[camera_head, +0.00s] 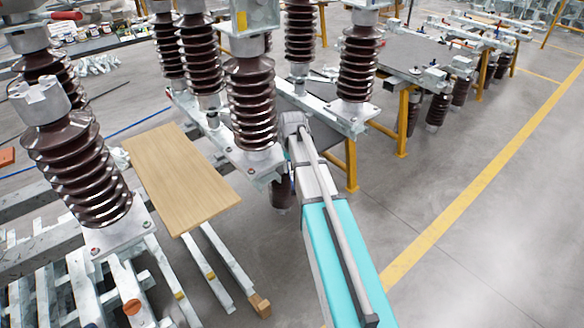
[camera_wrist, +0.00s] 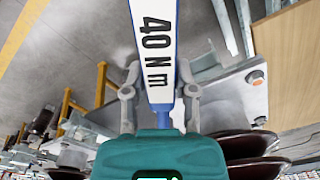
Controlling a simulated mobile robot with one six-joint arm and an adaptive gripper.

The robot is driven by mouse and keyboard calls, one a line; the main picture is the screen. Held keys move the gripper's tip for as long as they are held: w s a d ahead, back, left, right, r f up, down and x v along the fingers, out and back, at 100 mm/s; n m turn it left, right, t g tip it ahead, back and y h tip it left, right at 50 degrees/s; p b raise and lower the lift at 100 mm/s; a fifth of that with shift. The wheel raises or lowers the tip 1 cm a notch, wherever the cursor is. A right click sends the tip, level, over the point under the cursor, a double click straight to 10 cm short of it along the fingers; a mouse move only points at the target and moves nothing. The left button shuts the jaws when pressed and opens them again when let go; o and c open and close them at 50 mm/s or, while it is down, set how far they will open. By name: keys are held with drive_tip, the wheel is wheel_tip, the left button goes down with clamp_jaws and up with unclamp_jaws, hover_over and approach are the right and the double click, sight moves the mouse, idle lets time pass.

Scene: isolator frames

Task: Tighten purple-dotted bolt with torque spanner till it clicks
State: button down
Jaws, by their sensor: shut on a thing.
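The torque spanner (camera_wrist: 153,45) is a white bar with blue edges, marked "40 N m". It runs up from the middle of the wrist view and out at the top edge. My gripper (camera_wrist: 160,88) is shut on it, one grey finger on each side of the bar. The spanner's working end is out of the wrist view, so I cannot tell whether it touches a bolt. Bolts (camera_wrist: 257,76) show on a grey plate at the right of the wrist view. I cannot make out a purple dot on any bolt. In the head view my gripper and the spanner cannot be made out.
Brown ribbed insulators (camera_head: 251,100) stand on grey metal beams around my arm. A wooden board (camera_head: 178,178) lies at the left over the frames. Yellow trestles (camera_head: 403,120) carry a table behind. Grey floor (camera_head: 460,260) is clear at the right.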

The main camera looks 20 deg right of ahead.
drive_tip(key=shift+f+b, duration=0.9)
drive_tip(key=shift+f, duration=0.05)
idle(0.7)
